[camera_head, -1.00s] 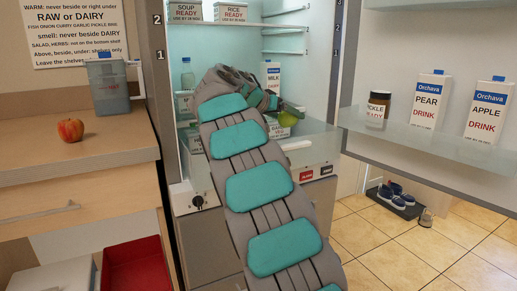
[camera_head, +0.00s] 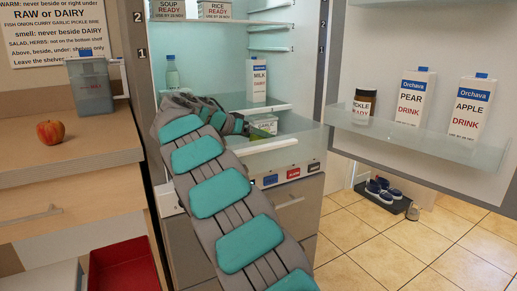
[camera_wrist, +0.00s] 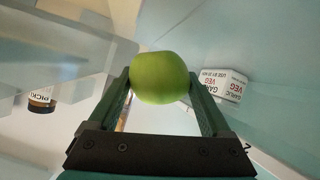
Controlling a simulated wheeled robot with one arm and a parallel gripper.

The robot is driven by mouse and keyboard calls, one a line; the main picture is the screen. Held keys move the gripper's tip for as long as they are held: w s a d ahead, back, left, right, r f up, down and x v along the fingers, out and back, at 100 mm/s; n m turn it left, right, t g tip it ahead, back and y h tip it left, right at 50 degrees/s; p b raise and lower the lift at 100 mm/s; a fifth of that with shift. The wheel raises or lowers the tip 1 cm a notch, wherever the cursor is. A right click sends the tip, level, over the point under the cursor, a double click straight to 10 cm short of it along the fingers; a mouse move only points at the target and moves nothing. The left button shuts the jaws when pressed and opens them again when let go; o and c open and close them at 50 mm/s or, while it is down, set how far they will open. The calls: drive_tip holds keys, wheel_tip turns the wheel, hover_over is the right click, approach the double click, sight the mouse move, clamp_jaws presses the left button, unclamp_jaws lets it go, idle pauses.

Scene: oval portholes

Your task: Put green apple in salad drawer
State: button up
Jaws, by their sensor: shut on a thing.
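The green apple (camera_wrist: 160,78) is between the two fingers of my gripper (camera_wrist: 160,85) in the wrist view, and the fingers are shut on it. In the head view my gripper (camera_head: 254,132) is inside the open fridge, low down, in front of a garlic veg box (camera_head: 265,122). The apple is barely visible there, mostly hidden by the gripper. Below is a pale drawer-like front (camera_head: 268,147) with a white handle strip; I cannot tell for sure whether it is the salad drawer. My arm covers its left part.
A milk carton (camera_head: 260,80) and a bottle (camera_head: 172,72) stand on the shelf above. The open door at right holds a pickle jar (camera_head: 363,104), pear drink (camera_head: 414,98) and apple drink (camera_head: 471,106). A red apple (camera_head: 50,132) lies on the left counter.

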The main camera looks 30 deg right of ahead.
drive_tip(key=shift+f, duration=1.95)
drive_tip(key=shift+f, duration=0.15)
drive_tip(key=o, duration=1.4)
drive_tip(key=shift+o, duration=0.2)
drive_tip(key=shift+r, duration=0.2)
drive_tip(key=b+v, duration=0.1)
drive_tip(key=v, duration=1.1)
drive_tip(key=shift+f, duration=0.1)
